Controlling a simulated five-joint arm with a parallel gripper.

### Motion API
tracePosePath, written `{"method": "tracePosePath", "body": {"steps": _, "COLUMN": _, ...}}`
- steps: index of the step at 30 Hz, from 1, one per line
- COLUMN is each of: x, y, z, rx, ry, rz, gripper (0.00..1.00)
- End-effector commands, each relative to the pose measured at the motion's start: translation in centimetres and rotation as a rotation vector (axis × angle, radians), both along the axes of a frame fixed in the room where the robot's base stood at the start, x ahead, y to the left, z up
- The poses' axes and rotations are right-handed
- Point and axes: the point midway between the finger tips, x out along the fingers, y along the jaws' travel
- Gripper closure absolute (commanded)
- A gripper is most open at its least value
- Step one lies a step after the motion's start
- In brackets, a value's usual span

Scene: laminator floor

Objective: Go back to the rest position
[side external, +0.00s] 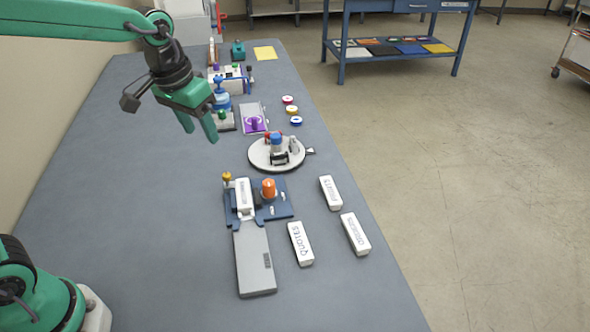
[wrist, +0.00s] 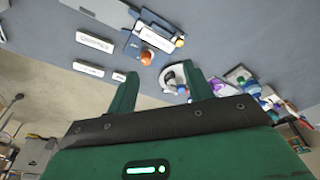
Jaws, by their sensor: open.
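My gripper (side external: 198,130) is green, open and empty. It hangs in the air above the left part of the grey bench (side external: 130,190), clear of everything on it. In the wrist view its two fingers (wrist: 161,72) stand wide apart with nothing between them. The bench shows beyond them there, upside down. A blue fixture (side external: 285,210) holds a white labelled block (side external: 243,195) beside an orange knob (side external: 268,188). A long grey plate (side external: 254,265) extends from the fixture toward the front.
White blocks (side external: 300,244) (side external: 330,193) (side external: 355,234) lie right of the fixture. A round turntable (side external: 260,158) stands behind it. Three coloured rolls (side external: 292,110) and several small devices (side external: 222,100) line the back. The bench's left side is clear; a wall borders it.

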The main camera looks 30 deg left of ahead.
Motion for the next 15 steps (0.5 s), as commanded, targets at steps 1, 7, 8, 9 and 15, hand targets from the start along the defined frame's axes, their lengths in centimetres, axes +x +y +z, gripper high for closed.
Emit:
{"method": "tracePosePath", "body": {"steps": 1, "x": -1.0, "y": 0.4, "z": 0.6, "rx": -0.001, "ry": -0.018, "rz": 0.002, "gripper": 0.49}}
{"method": "tracePosePath", "body": {"steps": 7, "x": -4.6, "y": 1.7, "z": 1.8, "rx": 0.000, "ry": -0.074, "rz": 0.005, "gripper": 0.49}}
{"method": "tracePosePath", "body": {"steps": 8, "x": -5.1, "y": 1.8, "z": 2.0, "rx": 0.000, "ry": -0.083, "rz": 0.005, "gripper": 0.49}}
{"method": "tracePosePath", "body": {"steps": 9, "x": -5.8, "y": 2.0, "z": 2.1, "rx": 0.001, "ry": -0.094, "rz": 0.006, "gripper": 0.49}}
{"method": "tracePosePath", "body": {"steps": 15, "x": -9.4, "y": 3.0, "z": 2.5, "rx": 0.005, "ry": -0.151, "rz": 0.008, "gripper": 0.49}}
